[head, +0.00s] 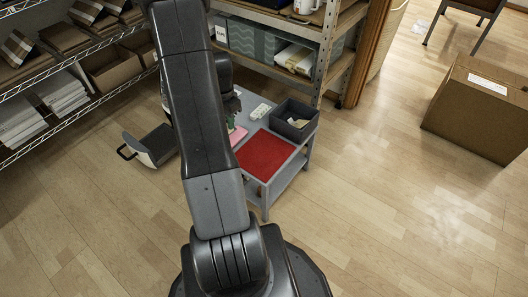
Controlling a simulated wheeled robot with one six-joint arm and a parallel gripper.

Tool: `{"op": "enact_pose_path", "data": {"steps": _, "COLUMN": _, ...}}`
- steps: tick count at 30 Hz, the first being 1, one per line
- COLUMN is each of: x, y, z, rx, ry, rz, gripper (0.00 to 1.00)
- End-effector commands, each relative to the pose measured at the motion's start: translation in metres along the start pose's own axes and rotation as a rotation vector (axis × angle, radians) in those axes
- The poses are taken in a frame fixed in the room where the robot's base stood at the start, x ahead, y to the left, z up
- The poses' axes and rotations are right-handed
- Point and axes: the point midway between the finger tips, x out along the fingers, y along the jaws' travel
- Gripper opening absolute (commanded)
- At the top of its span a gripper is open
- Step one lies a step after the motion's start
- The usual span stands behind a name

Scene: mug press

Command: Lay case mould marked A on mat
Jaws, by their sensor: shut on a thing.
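The red mat (264,158) lies flat and bare on the front part of a low grey table (246,103). My gripper (232,108) is small and dark here, over the table's left part, behind and left of the mat. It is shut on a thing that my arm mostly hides. A small green bit (230,121) shows just below the gripper, and a pink piece (237,136) shows beside my arm, left of the mat. I cannot tell which of these is held. No letter A is readable in this view.
A dark grey bin (294,119) with pale contents stands behind the mat at the right. A small white object (261,111) lies left of it. Shelves stand behind; a cardboard box (478,108) stands far right.

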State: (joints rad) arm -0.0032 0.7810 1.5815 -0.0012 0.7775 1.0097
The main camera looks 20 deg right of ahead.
Motion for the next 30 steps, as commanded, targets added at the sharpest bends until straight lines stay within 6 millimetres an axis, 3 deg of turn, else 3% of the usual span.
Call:
{"op": "enact_pose_path", "data": {"steps": 18, "x": 0.035, "y": 0.061, "z": -0.043, "rx": 1.137, "ry": 0.0, "rz": 0.002, "gripper": 0.0}}
{"op": "enact_pose_path", "data": {"steps": 24, "x": 0.043, "y": 0.075, "z": -0.05, "rx": 1.382, "ry": 0.001, "rz": 0.001, "gripper": 0.0}}
{"op": "enact_pose_path", "data": {"steps": 30, "x": 0.056, "y": 0.08, "z": -0.052, "rx": 1.472, "ry": 0.001, "rz": 0.003, "gripper": 0.0}}
